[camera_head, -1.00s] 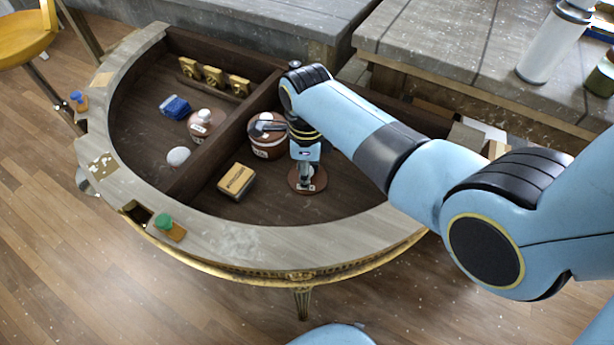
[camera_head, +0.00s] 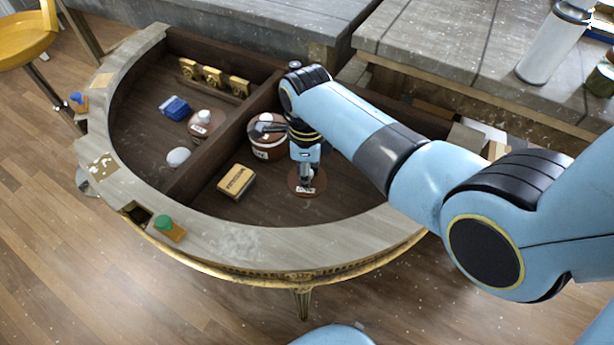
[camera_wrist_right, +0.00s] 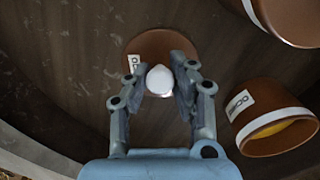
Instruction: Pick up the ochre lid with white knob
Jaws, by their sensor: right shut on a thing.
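The lid with the white knob is a flat reddish-brown disc (camera_head: 316,187) with a white label, lying on the dark floor of the half-round console's right compartment. In the right wrist view the disc (camera_wrist_right: 158,46) lies beneath the fingers, and its round white knob (camera_wrist_right: 159,79) is between them. My right gripper (camera_head: 306,180) points down over the lid and covers the knob in the head view. In the right wrist view its fingers (camera_wrist_right: 158,68) are closed on the knob from both sides. My left gripper is not in view.
A brown pot (camera_head: 266,151) with a white label stands close behind-left of the gripper; a labelled pot with a yellow inside (camera_wrist_right: 275,120) shows in the wrist view. A tan box (camera_head: 237,180) lies left. A divider (camera_head: 215,152) and the raised console rim (camera_head: 300,232) bound the compartment.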

